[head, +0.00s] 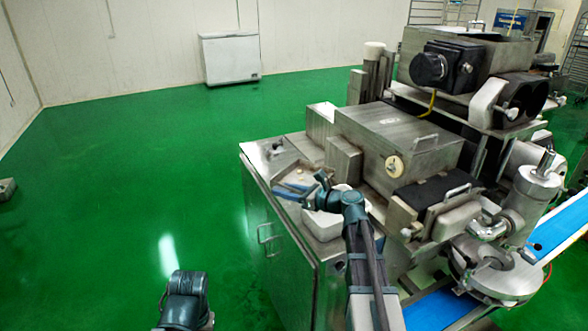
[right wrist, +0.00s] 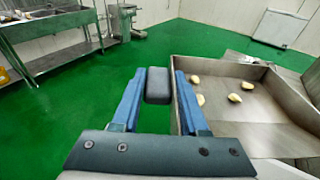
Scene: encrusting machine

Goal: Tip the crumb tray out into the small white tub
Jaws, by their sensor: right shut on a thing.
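My right gripper (head: 292,188) is over the left part of the machine's steel top; it also shows in the right wrist view (right wrist: 158,95). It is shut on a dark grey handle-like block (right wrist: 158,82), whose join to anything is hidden. Just right of it in the right wrist view is a steel tray (right wrist: 272,118) with raised walls and a few pale crumbs (right wrist: 235,98). A white tub-like thing (head: 322,226) stands below and right of the gripper in the head view, partly hidden by my arm. Part of my left arm shows at the bottom; its fingers do not show.
The large steel machine (head: 385,140) with a grey housing stands right of the gripper. A blue belt (head: 440,308) runs low in front of it. A white chest freezer (head: 230,60) stands by the back wall.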

